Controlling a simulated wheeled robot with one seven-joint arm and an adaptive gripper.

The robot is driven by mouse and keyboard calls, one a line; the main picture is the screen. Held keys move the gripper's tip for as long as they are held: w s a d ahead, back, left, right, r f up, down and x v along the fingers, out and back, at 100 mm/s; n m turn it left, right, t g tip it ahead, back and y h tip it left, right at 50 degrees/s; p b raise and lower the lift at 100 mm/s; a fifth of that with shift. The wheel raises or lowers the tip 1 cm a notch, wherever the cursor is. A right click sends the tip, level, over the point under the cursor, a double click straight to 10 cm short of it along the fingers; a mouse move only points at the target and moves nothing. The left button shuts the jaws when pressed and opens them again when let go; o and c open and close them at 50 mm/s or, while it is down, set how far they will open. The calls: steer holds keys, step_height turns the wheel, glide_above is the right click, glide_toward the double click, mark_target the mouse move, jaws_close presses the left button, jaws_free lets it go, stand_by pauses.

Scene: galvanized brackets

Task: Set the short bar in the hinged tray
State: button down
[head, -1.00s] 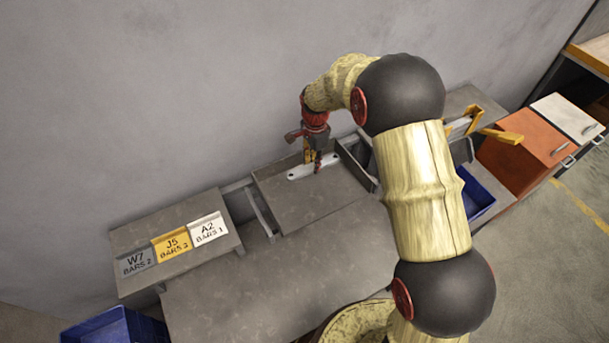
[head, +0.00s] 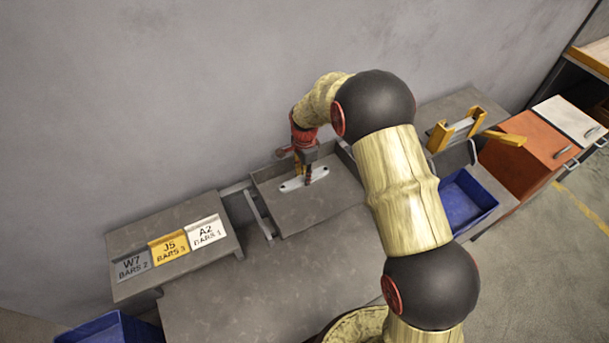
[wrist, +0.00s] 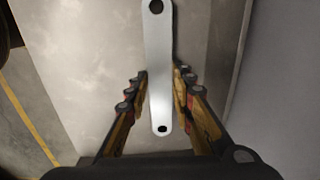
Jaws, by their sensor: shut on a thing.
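The short bar (head: 290,186) is a pale grey metal strip with rounded ends and a hole near each end. My gripper (head: 305,179) is shut on its middle, pointing down. In the wrist view the bar (wrist: 158,45) runs lengthwise between the two fingers of the gripper (wrist: 159,82). The grey tray (head: 330,207), which I take for the hinged tray, lies below the bar, with low raised walls at its back and right. The bar is over its back half. I cannot tell whether the bar touches the tray floor.
A grey stand with W7, J5 and A2 labels (head: 168,249) is at left. A blue bin (head: 467,203) and a yellow bracket fixture (head: 455,128) are at right, beside an orange cabinet (head: 525,150). The wall (head: 150,90) stands close behind the tray. The front worktop (head: 255,290) is clear.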

steer(key=c, duration=1.5)
jaws_free()
steer(key=shift+c, duration=0.2)
step_height(320, 180, up, 12)
steer(key=p, duration=0.3)
steer(key=s+d+r+n+t, duration=0.1)
steer(key=s+d+r+n, duration=0.25)
steer(key=s+r, duration=0.5)
steer(key=s+d+r+n+t, duration=0.25)
steer(key=s+d+r, duration=0.2)
steer(key=r, duration=0.75)
steer(key=s+d+r+n, duration=0.1)
steer(key=s+n, duration=0.1)
steer(key=s, duration=0.5)
steer(key=s+d+r+n+t, duration=0.1)
steer(key=s+d+r+n, duration=0.1)
steer(key=s, duration=0.5)
steer(key=s+d+r+n+t, duration=0.1)
steer(key=s+d+n, duration=0.1)
steer(key=s, duration=0.5)
steer(key=shift+r+n, duration=0.15)
steer(key=shift+n, duration=0.55)
